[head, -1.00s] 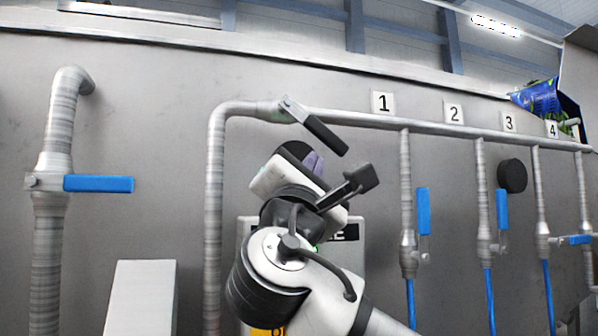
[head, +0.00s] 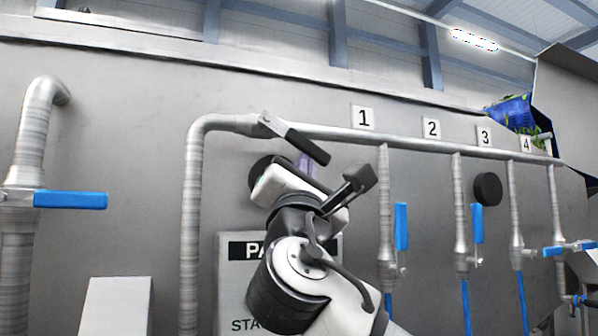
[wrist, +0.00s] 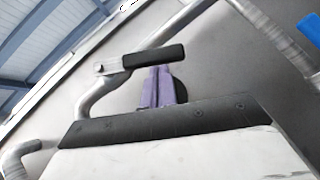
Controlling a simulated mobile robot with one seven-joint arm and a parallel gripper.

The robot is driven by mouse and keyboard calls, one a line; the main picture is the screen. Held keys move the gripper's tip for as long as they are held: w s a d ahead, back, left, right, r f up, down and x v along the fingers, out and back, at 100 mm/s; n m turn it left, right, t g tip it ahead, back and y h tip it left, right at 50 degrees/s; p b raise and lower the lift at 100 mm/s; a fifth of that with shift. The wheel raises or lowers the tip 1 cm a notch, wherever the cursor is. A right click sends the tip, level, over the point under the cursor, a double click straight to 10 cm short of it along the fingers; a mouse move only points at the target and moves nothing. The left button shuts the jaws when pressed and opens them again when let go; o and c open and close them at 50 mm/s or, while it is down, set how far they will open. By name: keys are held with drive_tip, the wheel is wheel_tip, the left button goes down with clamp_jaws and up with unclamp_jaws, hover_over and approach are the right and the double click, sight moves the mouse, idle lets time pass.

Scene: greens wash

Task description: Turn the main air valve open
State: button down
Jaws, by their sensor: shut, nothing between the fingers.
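The main air valve's black lever (head: 307,147) sits on the upper pipe, near its left bend. It slopes down to the right from its metal pivot (head: 267,121). In the wrist view the lever (wrist: 155,57) lies just beyond my fingertips, with the pivot (wrist: 98,68) to its left. My gripper (head: 307,160) has purple fingers that are closed together and empty. The fingers also show in the wrist view (wrist: 157,80), pointing at the lever's underside. I cannot tell whether they touch it. My wrist hides part of the wall below the lever.
Blue-handled valves (head: 401,226) hang on drop pipes at right, under number plates (head: 363,117). Another blue handle (head: 70,200) is on the left pipe. A lettered panel (head: 238,285) stands behind my arm. A black disc (head: 487,188) is on the wall.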

drive_tip(key=n+y, duration=0.1)
drive_tip(key=d+r+n+y, duration=0.1)
drive_tip(key=n, duration=0.1)
drive_tip(key=n+t+y+p, duration=0.1)
drive_tip(key=y, duration=0.1)
drive_tip(key=shift+w+d+r+n, duration=0.25)
drive_tip(key=shift+w+d+n, duration=0.05)
drive_tip(key=shift+d, duration=0.1)
drive_tip(key=n+y, duration=0.1)
drive_tip(key=r+n+y+p, duration=0.1)
drive_tip(key=n+y, duration=0.1)
drive_tip(key=d+n+y, duration=0.1)
drive_tip(key=shift+w+r+n+y, duration=0.1)
drive_tip(key=shift+r+n+y, duration=0.1)
drive_tip(key=shift+n+y, duration=0.15)
drive_tip(key=shift+w+d+r+n+y+p, duration=0.1)
drive_tip(key=shift+r+n+y+p, duration=0.2)
drive_tip(key=shift+r+p, duration=0.2)
drive_tip(key=f+b, duration=0.1)
drive_tip(key=f, duration=0.1)
drive_tip(key=f+b, duration=0.2)
drive_tip(key=shift+w+d+f, duration=0.1)
drive_tip(key=shift+w+f, duration=0.05)
drive_tip(key=shift+w, duration=0.05)
drive_tip(key=b, duration=0.4)
approach(322, 165)
drive_tip(key=shift+s+d+f, duration=0.45)
drive_tip(key=shift+s+f, duration=0.2)
drive_tip(key=shift+s, duration=0.15)
